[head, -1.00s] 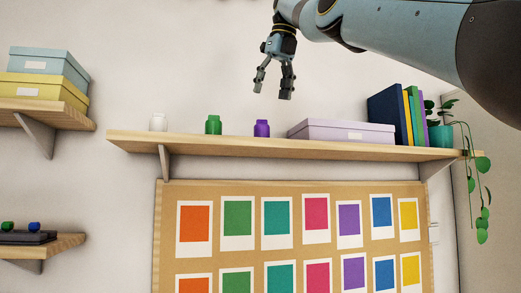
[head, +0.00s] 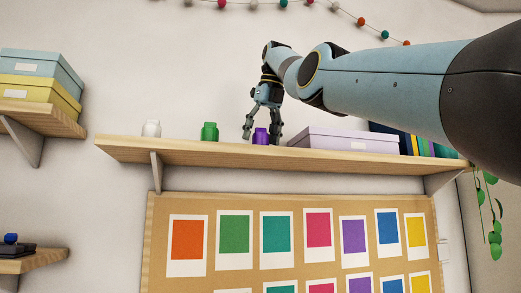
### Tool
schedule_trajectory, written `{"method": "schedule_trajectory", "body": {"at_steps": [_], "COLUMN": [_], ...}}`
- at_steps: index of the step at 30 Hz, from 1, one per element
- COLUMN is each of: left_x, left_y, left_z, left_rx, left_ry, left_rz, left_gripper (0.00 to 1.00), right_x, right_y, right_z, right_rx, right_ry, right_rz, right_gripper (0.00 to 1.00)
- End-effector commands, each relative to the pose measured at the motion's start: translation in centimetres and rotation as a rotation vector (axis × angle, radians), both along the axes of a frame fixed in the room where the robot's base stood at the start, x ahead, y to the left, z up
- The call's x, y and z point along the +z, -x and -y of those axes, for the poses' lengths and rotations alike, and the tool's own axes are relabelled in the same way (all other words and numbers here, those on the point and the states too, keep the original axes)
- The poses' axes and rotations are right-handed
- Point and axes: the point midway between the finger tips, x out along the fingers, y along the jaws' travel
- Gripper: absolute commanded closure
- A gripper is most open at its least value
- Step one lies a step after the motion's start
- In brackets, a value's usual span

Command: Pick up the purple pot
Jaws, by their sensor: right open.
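The small purple pot (head: 261,137) stands upright on the long wooden wall shelf (head: 200,153), between a green pot (head: 209,132) and a lilac box. My right gripper (head: 261,138) points down over the purple pot. Its fingers are open, one to the left and one to the right of the pot. I cannot tell whether they touch it. My left gripper is not in view.
A white pot (head: 151,129) stands further left on the shelf. The lilac box (head: 345,139) is close on the right, with books (head: 424,147) beyond it, partly behind my arm. A board of coloured cards (head: 230,203) hangs below.

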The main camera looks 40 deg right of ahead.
Motion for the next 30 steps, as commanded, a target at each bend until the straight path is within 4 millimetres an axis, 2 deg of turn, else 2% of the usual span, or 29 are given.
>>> {"method": "schedule_trajectory", "body": {"at_steps": [1,3,10,24,30], "left_x": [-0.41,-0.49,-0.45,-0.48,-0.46], "left_y": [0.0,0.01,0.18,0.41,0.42], "left_z": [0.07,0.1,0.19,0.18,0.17], "left_rx": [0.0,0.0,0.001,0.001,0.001], "left_ry": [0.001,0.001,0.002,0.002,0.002], "left_rz": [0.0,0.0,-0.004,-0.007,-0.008], "left_gripper": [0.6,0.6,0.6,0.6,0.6], "right_x": [-0.76,-1.06,-1.02,-1.04,-1.0], "right_y": [-0.19,-0.34,-0.37,-0.36,-0.36], "right_z": [0.08,0.11,0.11,0.09,0.09], "right_rx": [-0.001,-0.001,-0.001,-0.001,-0.001], "right_ry": [0.001,0.001,0.0,0.0,0.0], "right_rz": [0.0,0.0,0.0,0.0,0.0], "right_gripper": [0.32,0.32,0.32,0.93,0.93]}}
